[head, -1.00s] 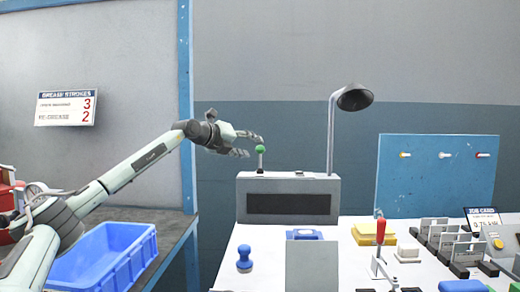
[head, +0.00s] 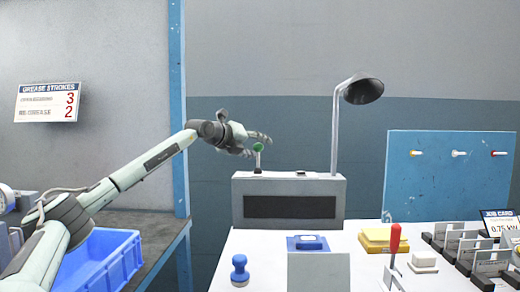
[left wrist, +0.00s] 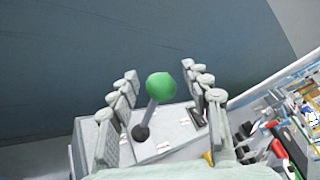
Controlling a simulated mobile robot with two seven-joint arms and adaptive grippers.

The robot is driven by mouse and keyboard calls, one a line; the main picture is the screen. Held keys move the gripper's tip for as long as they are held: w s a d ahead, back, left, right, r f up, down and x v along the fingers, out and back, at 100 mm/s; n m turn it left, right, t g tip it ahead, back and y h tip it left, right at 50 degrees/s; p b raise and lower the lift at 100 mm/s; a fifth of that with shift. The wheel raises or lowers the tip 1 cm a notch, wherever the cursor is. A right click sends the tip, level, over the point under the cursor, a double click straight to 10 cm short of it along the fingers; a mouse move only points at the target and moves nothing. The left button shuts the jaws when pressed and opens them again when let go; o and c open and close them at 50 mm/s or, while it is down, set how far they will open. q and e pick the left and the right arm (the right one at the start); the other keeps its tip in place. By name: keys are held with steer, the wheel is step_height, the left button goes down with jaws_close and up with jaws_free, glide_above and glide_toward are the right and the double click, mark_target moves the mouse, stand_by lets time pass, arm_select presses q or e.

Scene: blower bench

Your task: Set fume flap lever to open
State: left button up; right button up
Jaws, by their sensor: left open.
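The lever with a green ball knob (head: 258,147) stands on top of a grey box (head: 237,207) with a dark front panel. In the head view the lever is close to upright, leaning slightly right. My left gripper (head: 258,144) is open at the knob. In the left wrist view the green knob (left wrist: 161,86) sits between the two spread fingers, with a gap visible on each side. The lever's dark base (left wrist: 141,132) shows on the box top. Labels on the box top are too small to read. My right gripper is not in view.
A lamp on a bent pole (head: 335,130) rises behind the box's right end. A blue stamp (head: 239,268), a blue pad (head: 307,243) and a red-handled lever (head: 395,240) are on the bench in front. A blue crate (head: 100,262) is at left.

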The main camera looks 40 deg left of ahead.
arm_select(q)
steer(key=shift+d, duration=0.1)
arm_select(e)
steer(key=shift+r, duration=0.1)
arm_select(q)
jaws_close()
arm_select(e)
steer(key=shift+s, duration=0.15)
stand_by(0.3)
